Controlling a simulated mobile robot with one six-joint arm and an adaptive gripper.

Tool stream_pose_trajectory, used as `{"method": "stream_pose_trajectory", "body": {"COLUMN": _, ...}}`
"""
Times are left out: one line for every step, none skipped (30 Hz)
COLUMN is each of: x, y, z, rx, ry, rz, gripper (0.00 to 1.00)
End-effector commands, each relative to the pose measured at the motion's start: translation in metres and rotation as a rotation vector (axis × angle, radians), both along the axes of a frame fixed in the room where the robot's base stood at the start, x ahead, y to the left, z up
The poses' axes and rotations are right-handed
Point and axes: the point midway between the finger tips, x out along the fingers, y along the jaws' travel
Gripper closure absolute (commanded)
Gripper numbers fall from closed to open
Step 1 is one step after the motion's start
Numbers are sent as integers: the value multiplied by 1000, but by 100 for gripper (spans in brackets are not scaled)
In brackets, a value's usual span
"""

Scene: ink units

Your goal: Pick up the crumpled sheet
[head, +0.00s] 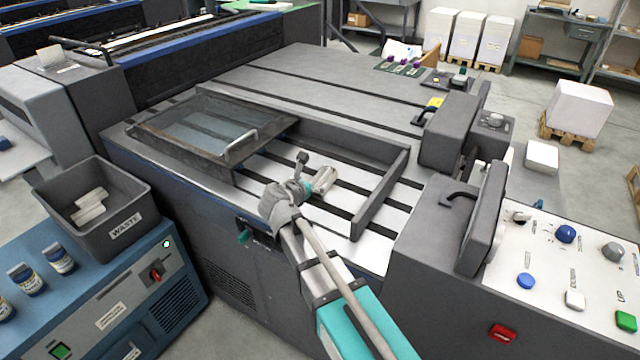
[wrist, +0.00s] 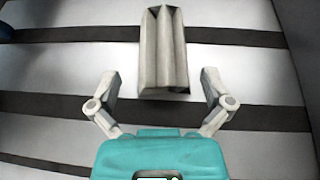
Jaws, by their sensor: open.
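The crumpled sheet (wrist: 164,50) is a pale grey, folded piece with lengthwise creases. In the wrist view it lies on the light bed with dark strips, beyond and between my fingertips. In the head view the sheet (head: 325,181) shows just past my gripper (head: 306,173), partly hidden by it. My gripper, also in the wrist view (wrist: 160,88), is open, its two fingers spread wider than the sheet. The near end of the sheet reaches about level with the fingertips, and neither finger visibly touches it.
A raised grey frame edge (head: 378,195) bounds the bed on the right. A glass-topped cover with a handle (head: 240,146) is at the left. A grey waste bin (head: 112,232) holding pale pieces stands on a blue cabinet (head: 190,262). A control panel (head: 570,275) is at the right.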

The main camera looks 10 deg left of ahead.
Motion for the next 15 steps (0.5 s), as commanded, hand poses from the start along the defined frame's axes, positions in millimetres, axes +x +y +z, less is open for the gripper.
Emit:
{"method": "stream_pose_trajectory", "body": {"x": 1, "y": 0, "z": -1, "rx": 0, "ry": 0, "rz": 0, "gripper": 0}}
{"method": "stream_pose_trajectory", "body": {"x": 1, "y": 0, "z": -1, "rx": 0, "ry": 0, "rz": 0, "gripper": 0}}
{"method": "stream_pose_trajectory", "body": {"x": 1, "y": 0, "z": 0, "rx": 0, "ry": 0, "rz": 1, "gripper": 0}}
{"method": "stream_pose_trajectory", "body": {"x": 1, "y": 0, "z": 0, "rx": 0, "ry": 0, "rz": 1, "gripper": 0}}
{"method": "stream_pose_trajectory", "body": {"x": 1, "y": 0, "z": 0, "rx": 0, "ry": 0, "rz": 1, "gripper": 0}}
{"method": "stream_pose_trajectory", "body": {"x": 1, "y": 0, "z": 0, "rx": 0, "ry": 0, "rz": 1, "gripper": 0}}
{"method": "stream_pose_trajectory", "body": {"x": 1, "y": 0, "z": 0, "rx": 0, "ry": 0, "rz": 1, "gripper": 0}}
{"method": "stream_pose_trajectory", "body": {"x": 1, "y": 0, "z": 0, "rx": 0, "ry": 0, "rz": 1, "gripper": 0}}
{"method": "stream_pose_trajectory", "body": {"x": 1, "y": 0, "z": 0, "rx": 0, "ry": 0, "rz": 1, "gripper": 0}}
{"method": "stream_pose_trajectory", "body": {"x": 1, "y": 0, "z": 0, "rx": 0, "ry": 0, "rz": 1, "gripper": 0}}
{"method": "stream_pose_trajectory", "body": {"x": 1, "y": 0, "z": -1, "rx": 0, "ry": 0, "rz": 1, "gripper": 0}}
{"method": "stream_pose_trajectory", "body": {"x": 2, "y": 0, "z": -1, "rx": 0, "ry": 0, "rz": 1, "gripper": 0}}
{"method": "stream_pose_trajectory", "body": {"x": 3, "y": -1, "z": -2, "rx": 0, "ry": 0, "rz": 1, "gripper": 0}}
{"method": "stream_pose_trajectory", "body": {"x": 5, "y": -1, "z": -3, "rx": 0, "ry": 0, "rz": 0, "gripper": 0}}
{"method": "stream_pose_trajectory", "body": {"x": 7, "y": -2, "z": -4, "rx": 1, "ry": 0, "rz": 0, "gripper": 0}}
